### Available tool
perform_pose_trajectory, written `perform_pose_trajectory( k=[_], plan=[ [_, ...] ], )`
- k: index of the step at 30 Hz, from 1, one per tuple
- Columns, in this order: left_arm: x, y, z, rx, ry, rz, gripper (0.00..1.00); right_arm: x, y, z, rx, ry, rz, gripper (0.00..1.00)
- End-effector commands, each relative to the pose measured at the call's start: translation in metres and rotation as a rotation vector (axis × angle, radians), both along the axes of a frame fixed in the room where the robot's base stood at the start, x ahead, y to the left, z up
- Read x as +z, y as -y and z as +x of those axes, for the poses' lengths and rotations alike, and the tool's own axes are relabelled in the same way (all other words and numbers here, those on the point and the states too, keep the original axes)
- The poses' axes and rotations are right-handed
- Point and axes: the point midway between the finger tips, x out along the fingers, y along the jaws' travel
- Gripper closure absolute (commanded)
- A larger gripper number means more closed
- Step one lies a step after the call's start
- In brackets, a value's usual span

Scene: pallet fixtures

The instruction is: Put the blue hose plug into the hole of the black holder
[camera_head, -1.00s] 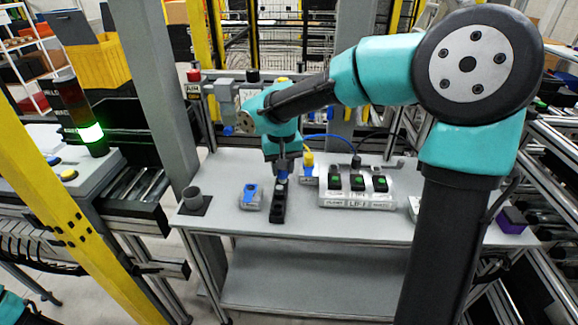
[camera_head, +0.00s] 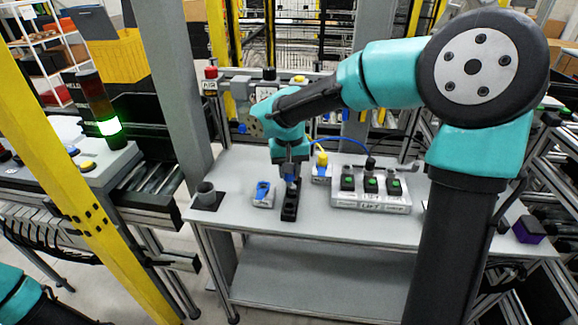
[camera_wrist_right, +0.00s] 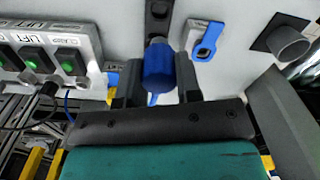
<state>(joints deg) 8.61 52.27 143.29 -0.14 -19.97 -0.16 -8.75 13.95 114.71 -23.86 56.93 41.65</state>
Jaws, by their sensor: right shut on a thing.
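My right gripper (camera_head: 290,178) is shut on the blue hose plug (camera_wrist_right: 158,70), with one finger on each side of it in the right wrist view. The holder (camera_wrist_right: 158,12) also shows at the top of the wrist view. In the head view the gripper is over the holder's rear part and mostly hides the plug. I cannot tell whether the tip is in a hole. My left gripper is out of view; only part of my left arm shows at the lower left.
A small grey block with a blue loop (camera_head: 262,195) stands just left of the holder. A panel with green buttons (camera_head: 370,200) stands to the right, with a yellow connector (camera_head: 321,160) and blue hose behind. A grey cup (camera_head: 206,194) is at the table's left end.

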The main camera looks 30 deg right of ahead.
Motion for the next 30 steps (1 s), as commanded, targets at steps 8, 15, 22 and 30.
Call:
perform_pose_trajectory(
  k=[8,15,22,30],
  plan=[
    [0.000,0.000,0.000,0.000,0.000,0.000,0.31,-0.013,0.000,0.000,0.001,-0.001,0.000,0.91],
    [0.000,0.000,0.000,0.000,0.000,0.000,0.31,-0.024,0.000,0.000,0.001,0.000,0.000,0.91],
    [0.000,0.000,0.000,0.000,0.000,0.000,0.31,-0.035,0.000,0.000,0.001,0.000,0.000,0.91],
    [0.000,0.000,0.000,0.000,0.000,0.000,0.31,-0.047,0.000,0.000,0.000,0.000,0.000,0.91]
  ],
)
